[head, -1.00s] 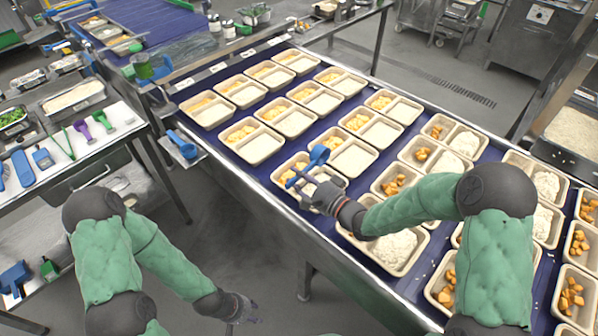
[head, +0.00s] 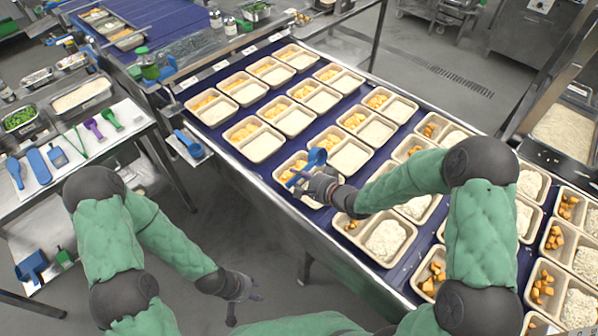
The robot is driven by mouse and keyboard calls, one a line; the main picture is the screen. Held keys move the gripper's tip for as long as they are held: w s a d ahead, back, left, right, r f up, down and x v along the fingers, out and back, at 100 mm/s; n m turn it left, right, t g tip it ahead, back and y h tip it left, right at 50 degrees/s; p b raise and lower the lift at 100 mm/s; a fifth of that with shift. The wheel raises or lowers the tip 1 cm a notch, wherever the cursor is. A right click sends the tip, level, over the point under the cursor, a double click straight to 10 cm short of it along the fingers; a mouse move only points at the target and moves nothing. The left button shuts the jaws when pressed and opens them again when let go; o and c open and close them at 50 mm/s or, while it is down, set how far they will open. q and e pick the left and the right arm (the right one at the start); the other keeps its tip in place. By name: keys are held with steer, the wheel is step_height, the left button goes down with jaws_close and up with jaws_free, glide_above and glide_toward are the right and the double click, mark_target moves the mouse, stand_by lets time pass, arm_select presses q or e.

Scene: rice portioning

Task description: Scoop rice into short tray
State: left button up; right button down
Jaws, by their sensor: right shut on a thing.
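My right gripper (head: 322,186) is shut on a blue scoop (head: 316,158) above the near edge of the conveyor. The scoop's bowl points up and away in the head view; I cannot make out rice in it. Below is a two-compartment tray (head: 281,176) with orange pieces in one compartment; the gripper and scoop partly hide the other. A tray (head: 362,256) just right of it holds a mound of white rice (head: 386,238). My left gripper (head: 250,288) hangs empty over the floor, its fingers apart.
Rows of similar trays fill the blue conveyor (head: 262,174); those farther left show no rice mounds. A large bin of rice (head: 565,130) stands at right. A side table (head: 105,139) at left holds utensils. Another blue scoop (head: 188,143) rests on a small shelf by the conveyor.

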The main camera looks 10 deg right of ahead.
steer(key=shift+r+g+h+p, duration=0.4)
steer(key=shift+g+h+p, duration=0.45)
steer(key=shift+p, duration=1.5)
steer(key=shift+r+g+h+p, duration=0.35)
steer(key=shift+g+h+p, duration=0.5)
steer(key=shift+p, duration=1.45)
steer(key=shift+g, duration=0.5)
steer(key=shift+w+p, duration=0.1)
steer(key=shift+p, duration=0.25)
steer(key=shift+f+g+h, duration=0.1)
steer(key=shift+g+h, duration=0.3)
steer(key=g+b, duration=0.1)
steer(key=b, duration=0.1)
steer(key=shift+f+h+b, duration=0.1)
steer(key=shift+h+b, duration=0.2)
steer(key=shift+g+h+b, duration=0.4)
steer(key=shift+g+b, duration=0.1)
steer(key=shift+b, duration=0.75)
steer(key=shift+a+r+g, duration=0.1)
steer(key=shift+r+g, duration=0.2)
steer(key=shift+r, duration=0.05)
steer(key=shift+r+g+h+p, duration=0.1)
steer(key=shift+g+h+p, duration=0.2)
steer(key=shift+h+p, duration=0.1)
